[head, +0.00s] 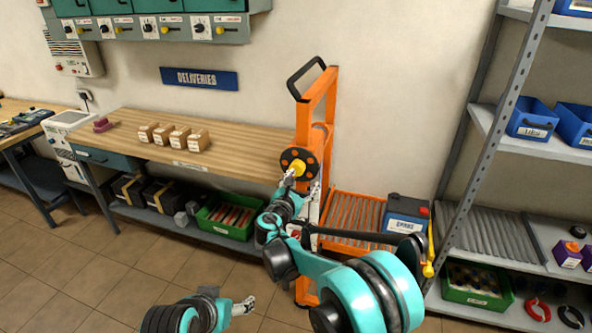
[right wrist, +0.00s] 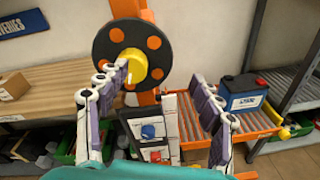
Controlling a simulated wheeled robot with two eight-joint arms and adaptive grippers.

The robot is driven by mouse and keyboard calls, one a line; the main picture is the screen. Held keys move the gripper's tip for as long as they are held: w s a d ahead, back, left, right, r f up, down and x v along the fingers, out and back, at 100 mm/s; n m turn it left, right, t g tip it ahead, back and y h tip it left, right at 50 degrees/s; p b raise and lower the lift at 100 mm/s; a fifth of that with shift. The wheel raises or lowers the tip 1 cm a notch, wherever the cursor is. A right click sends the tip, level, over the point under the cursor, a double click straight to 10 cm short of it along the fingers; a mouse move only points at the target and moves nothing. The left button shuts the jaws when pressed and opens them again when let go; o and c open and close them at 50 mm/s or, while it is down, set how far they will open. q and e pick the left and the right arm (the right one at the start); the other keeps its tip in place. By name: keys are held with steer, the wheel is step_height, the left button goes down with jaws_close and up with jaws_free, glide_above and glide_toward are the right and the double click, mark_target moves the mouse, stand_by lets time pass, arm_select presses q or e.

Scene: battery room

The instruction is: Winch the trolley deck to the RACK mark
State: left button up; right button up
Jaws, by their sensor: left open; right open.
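The orange trolley (head: 331,110) stands between the bench and the rack, with a black handle on top. Its winch wheel (head: 297,163), a black disc with orange spots, has a yellow knob (right wrist: 133,66) at its middle. A RACK mark is not legible. My left gripper (head: 246,305) is open and empty, low over the floor.
A dark blue battery (head: 405,213) stands at the deck's right end. The grey rack (head: 483,130) is at the right, with blue bins and a roller shelf. The wooden bench (head: 240,148) at the left holds several small blocks. The floor in front of the bench is clear.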

mark_target(296, 176)
steer(key=w+n, duration=0.1)
steer(key=w, duration=0.2)
steer(key=w+a+f+n+t+b, duration=0.1)
steer(key=w, duration=0.2)
steer(key=w+n+b, duration=0.1)
steer(key=w, duration=0.2)
steer(key=shift+a+f+t, duration=0.3)
steer(key=shift+a+f, duration=0.05)
steer(key=shift+a, duration=0.05)
arm_select(q)
steer(key=shift+n+g+y, duration=0.4)
steer(key=shift+n+y, duration=0.2)
steer(key=shift+y, duration=0.1)
steer(key=s+a+f, duration=0.1)
steer(key=s+f, duration=0.1)
steer(key=s+a+f, duration=0.1)
steer(key=shift+s+a+f, duration=0.35)
steer(key=shift+s+a, duration=0.05)
arm_select(e)
steer(key=c, duration=1.2)
